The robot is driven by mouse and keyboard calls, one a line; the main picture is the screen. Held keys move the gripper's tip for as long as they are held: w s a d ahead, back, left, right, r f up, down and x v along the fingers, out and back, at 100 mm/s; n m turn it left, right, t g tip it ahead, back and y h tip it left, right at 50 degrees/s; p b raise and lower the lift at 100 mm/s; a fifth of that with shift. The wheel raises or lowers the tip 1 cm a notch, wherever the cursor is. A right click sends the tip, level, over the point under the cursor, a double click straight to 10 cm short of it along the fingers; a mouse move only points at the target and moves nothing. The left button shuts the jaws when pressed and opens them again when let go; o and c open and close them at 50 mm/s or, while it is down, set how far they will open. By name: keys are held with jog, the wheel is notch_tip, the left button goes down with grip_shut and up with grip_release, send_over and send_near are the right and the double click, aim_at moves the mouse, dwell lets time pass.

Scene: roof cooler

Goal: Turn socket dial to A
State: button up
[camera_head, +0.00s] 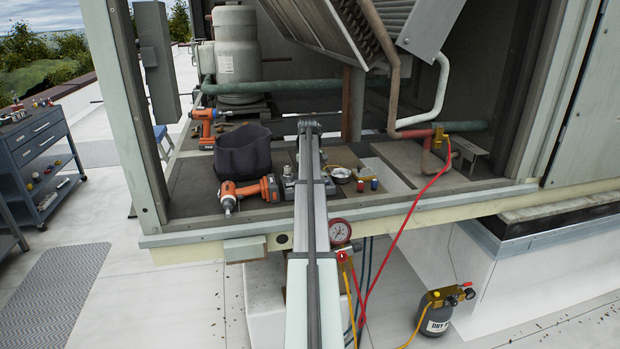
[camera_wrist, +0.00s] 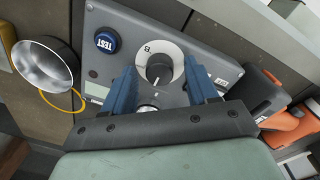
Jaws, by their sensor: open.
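A grey socket box (camera_wrist: 200,68) lies in front of my gripper in the wrist view. Its dial (camera_wrist: 159,68) is a dark knob on a round white plate, with small markings too small to read surely. My gripper (camera_wrist: 164,80) is open, with its blue fingers to the left and right of the dial, apart from it. A blue TEST button (camera_wrist: 107,40) sits on the box left of the dial.
An orange drill (camera_head: 248,192) lies left of the box; its orange-and-black body (camera_wrist: 270,105) shows close to the right finger. A metal cup (camera_wrist: 45,64) with a yellow cord is at left. A dark bag (camera_head: 243,152) and a gauge (camera_head: 339,231) are nearby.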

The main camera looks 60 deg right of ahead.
notch_tip(320, 180, up, 14)
jog(key=shift+a, duration=0.3)
jog(key=shift+w+f, duration=0.1)
jog(key=shift+f, duration=0.05)
dwell(0.6)
